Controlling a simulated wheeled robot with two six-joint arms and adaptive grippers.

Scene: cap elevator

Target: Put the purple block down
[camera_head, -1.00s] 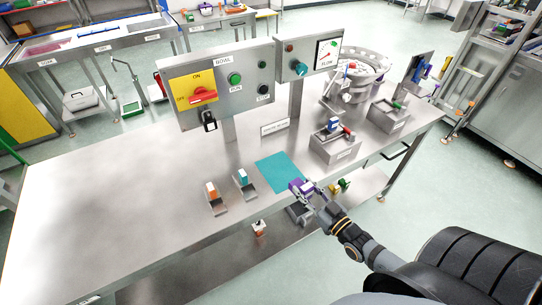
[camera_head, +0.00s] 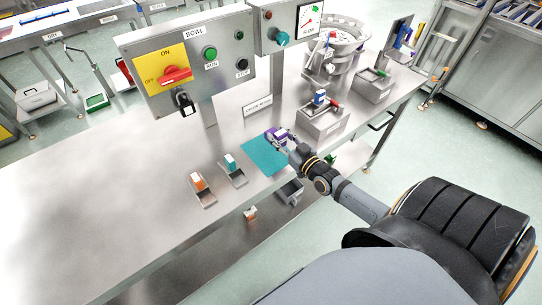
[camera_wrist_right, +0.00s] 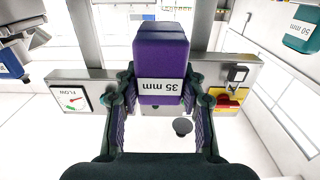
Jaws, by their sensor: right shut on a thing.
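The purple block (camera_head: 276,134) is held over the far part of the teal mat (camera_head: 264,158) in the head view. I cannot tell whether it touches the mat. My right gripper (camera_head: 284,141) is shut on it. In the right wrist view the purple block (camera_wrist_right: 160,62), with a white 35 mm label, sits between the two fingers of the right gripper (camera_wrist_right: 158,100). My left gripper is in neither view.
An orange-and-white block (camera_head: 198,181) and a teal-and-white block (camera_head: 231,164) stand in small metal holders left of the mat. A metal box (camera_head: 322,126) stands right of it. The control panel (camera_head: 190,62) rises behind. The table's left side is clear.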

